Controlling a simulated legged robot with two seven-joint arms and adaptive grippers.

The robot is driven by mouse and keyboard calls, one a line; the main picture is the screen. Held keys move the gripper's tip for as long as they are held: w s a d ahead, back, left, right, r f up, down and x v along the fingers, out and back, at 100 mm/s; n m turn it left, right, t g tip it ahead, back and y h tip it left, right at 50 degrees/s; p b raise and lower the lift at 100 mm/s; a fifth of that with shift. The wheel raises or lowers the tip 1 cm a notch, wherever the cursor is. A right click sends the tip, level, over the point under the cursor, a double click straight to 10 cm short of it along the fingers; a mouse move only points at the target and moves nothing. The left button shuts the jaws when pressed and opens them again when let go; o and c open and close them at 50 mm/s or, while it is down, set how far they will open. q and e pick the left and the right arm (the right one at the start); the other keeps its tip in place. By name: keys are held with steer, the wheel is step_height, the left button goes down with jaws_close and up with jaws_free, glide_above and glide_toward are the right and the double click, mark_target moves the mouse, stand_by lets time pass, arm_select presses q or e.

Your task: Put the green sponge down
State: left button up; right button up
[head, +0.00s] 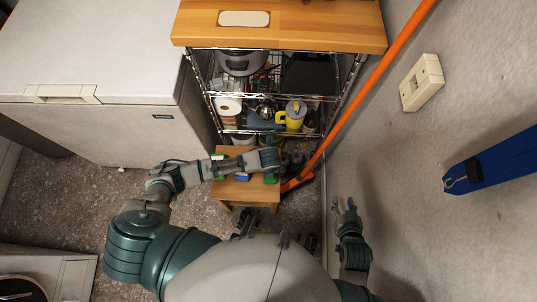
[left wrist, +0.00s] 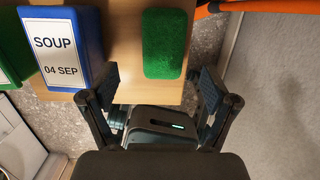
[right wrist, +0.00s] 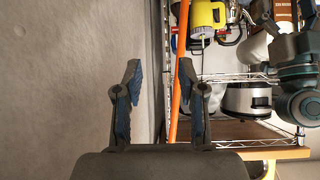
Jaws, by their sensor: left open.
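The green sponge (left wrist: 164,43) lies flat on the wooden stool top (left wrist: 122,30) in the left wrist view. In the head view it shows as a small green patch (head: 271,179), partly hidden by my left arm. My left gripper (left wrist: 153,85) is open, with nothing between its fingers. In the left wrist view its fingertips sit just short of the sponge's near edge, apart from it. My right gripper (head: 344,202) is open and empty beside the wall; its spread fingers show in the right wrist view (right wrist: 160,72).
A blue container labelled SOUP (left wrist: 62,45) stands on the stool left of the sponge, with a green container (left wrist: 12,45) beyond it. A wire shelf (head: 270,97) with pots and bottles stands behind. An orange pole (head: 367,83) leans right of the stool. A white chest (head: 90,75) is at left.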

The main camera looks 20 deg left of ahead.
arm_select(q)
steer(key=s+d+r+n+t+h+p, duration=0.1)
steer(key=s+d+r+n+h, duration=0.3)
steer(key=s+d+r+n, duration=0.55)
steer(key=s+a+r+n+t+y, duration=0.1)
steer(key=s+a+n+t, duration=0.1)
steer(key=a+n, duration=0.6)
steer(key=s+a+r+n+t+y, duration=0.1)
steer(key=s+a+n, duration=0.1)
steer(key=a+n, duration=0.7)
steer(key=n, duration=0.4)
steer(key=shift+s+a+r+t, duration=0.15)
steer(key=shift+r+t, duration=0.2)
steer(key=shift+t, duration=0.05)
arm_select(e)
steer(key=s+d+f+g+h, duration=0.1)
steer(key=s+d+f+g, duration=0.1)
steer(key=s, duration=0.3)
steer(key=shift+s+d+f+g, duration=0.15)
steer(key=shift+s+f+g, duration=0.15)
steer(key=shift+g, duration=0.6)
